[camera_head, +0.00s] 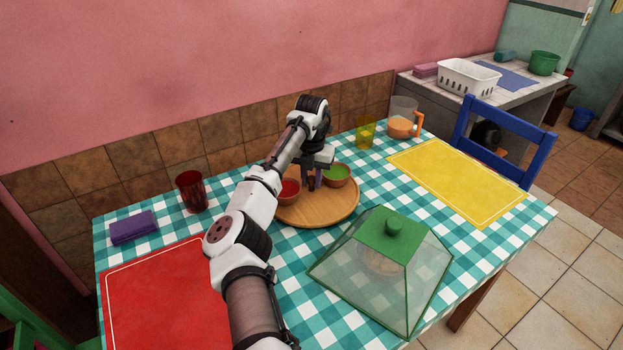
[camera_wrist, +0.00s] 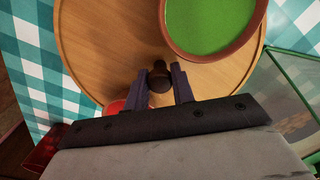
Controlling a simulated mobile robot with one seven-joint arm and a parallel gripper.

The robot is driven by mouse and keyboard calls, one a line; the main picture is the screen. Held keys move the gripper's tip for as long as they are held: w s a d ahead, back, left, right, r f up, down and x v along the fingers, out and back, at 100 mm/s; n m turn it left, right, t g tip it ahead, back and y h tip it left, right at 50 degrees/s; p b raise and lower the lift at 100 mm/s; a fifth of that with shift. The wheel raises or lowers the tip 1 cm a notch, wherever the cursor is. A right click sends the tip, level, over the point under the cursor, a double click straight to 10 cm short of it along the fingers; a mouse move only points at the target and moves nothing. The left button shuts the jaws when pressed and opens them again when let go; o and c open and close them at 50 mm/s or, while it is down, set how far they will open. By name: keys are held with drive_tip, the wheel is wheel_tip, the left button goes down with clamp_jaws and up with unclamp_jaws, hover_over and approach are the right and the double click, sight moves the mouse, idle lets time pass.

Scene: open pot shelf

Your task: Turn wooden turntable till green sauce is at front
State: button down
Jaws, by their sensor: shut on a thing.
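The round wooden turntable (camera_head: 325,211) lies on the checked tablecloth. Its bare top also shows in the wrist view (camera_wrist: 100,45). The green sauce (camera_head: 337,172) is in a brown bowl on the turntable's far right part; it shows large at the top of the wrist view (camera_wrist: 212,22). A bowl of red sauce (camera_head: 289,188) is on the left part, mostly hidden by my gripper in the wrist view. My gripper (camera_wrist: 161,82) points down over the turntable's middle and is shut on the dark brown knob (camera_wrist: 159,76) between the two bowls.
A glass cover with a green frame (camera_head: 393,228) stands in front right of the turntable. A dark red cup (camera_head: 192,191) is to the left, and a yellow glass (camera_head: 366,131) and an orange-handled jug (camera_head: 403,122) are behind right. Red and yellow mats lie at the sides.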

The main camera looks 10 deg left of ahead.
sight(311, 178)
drive_tip(key=c, duration=1.2)
unclamp_jaws()
drive_tip(key=shift+r, duration=0.1)
wheel_tip(311, 178, up, 14)
drive_tip(key=shift+f, duration=0.1)
